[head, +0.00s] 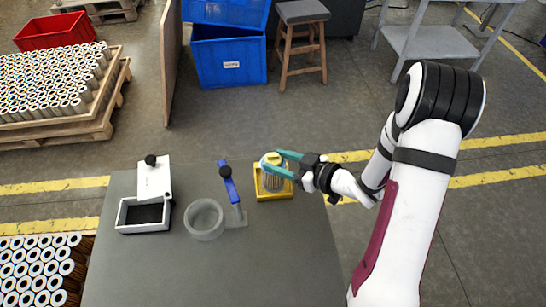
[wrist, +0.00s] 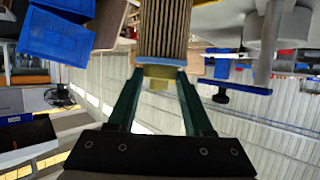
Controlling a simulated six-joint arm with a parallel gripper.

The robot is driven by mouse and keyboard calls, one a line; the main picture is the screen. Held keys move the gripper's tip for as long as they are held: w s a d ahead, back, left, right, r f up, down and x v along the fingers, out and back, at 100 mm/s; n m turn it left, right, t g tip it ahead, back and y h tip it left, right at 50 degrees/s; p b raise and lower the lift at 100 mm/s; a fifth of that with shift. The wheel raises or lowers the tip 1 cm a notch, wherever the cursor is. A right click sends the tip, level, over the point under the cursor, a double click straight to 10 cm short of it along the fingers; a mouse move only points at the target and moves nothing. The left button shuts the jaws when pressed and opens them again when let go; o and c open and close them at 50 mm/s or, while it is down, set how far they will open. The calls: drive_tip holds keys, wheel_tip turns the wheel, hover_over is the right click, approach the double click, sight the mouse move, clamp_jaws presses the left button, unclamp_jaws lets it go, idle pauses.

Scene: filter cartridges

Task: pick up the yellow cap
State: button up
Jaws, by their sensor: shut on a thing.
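The yellow cap (head: 273,158) sits at the top end of a pleated filter cartridge (head: 270,181) near the right back edge of the grey table. The cartridge stands in a yellow square holder (head: 274,195). My gripper (head: 272,160) comes in from the right, its teal fingers on both sides of the cap and shut on it. In the wrist view the cap (wrist: 160,72) shows between the fingertips, against a pale blue ring at the end of the brown pleated cartridge (wrist: 163,28). I cannot tell whether the cap is apart from the cartridge.
On the table (head: 200,270) stand a grey round cup (head: 205,222), a blue-handled lever (head: 232,190) beside it, and a white open box (head: 128,215) with a raised lid. The front of the table is clear. A blue crate (head: 230,66) and a stool (head: 302,14) stand behind.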

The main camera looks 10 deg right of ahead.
clamp_jaws()
